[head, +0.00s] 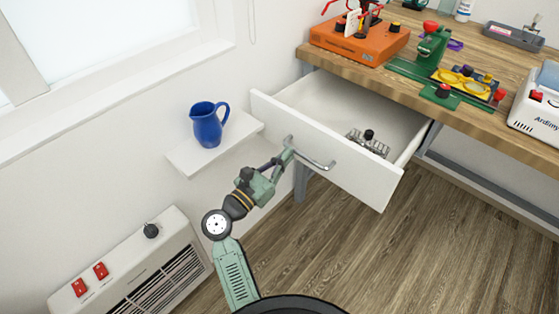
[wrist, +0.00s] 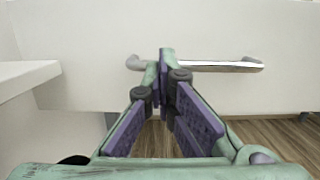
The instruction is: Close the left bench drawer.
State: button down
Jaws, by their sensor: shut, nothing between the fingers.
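The left bench drawer (head: 345,165) is pulled well out from under the wooden bench top, so its inside shows. Its white front (wrist: 80,85) fills the upper part of the wrist view. A curved metal handle (head: 315,160) is on the front; it also shows in the wrist view (wrist: 225,66). My gripper (head: 284,156) is shut and empty, its fingertips at the left end of the handle. In the wrist view the fingertips (wrist: 165,60) overlap the handle's left part. Whether they touch the handle or the front, I cannot tell.
A dark-knobbed metal item (head: 368,146) lies inside the drawer. A blue jug (head: 208,126) stands on a white wall shelf (head: 185,160) left of my gripper. A white heater (head: 135,270) is lower left. An orange device (head: 358,40) stands on the bench (head: 402,78). Wooden floor is clear below right.

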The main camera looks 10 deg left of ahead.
aim_at(335, 125)
jog(key=f+b+x, duration=0.1)
jog(key=x, duration=0.6)
jog(key=f+b+x, duration=0.1)
jog(key=f+x, duration=0.1)
jog(key=x, duration=0.6)
jog(key=d+f+x, duration=0.1)
jog(key=x, duration=0.6)
jog(key=shift+w+d+f+b, duration=0.2)
jog(key=shift+w+b, duration=0.2)
jog(key=shift+w, duration=0.15)
jog(key=shift+w+d+r, duration=0.15)
jog(key=shift+w, duration=0.1)
jog(key=shift+d, duration=0.1)
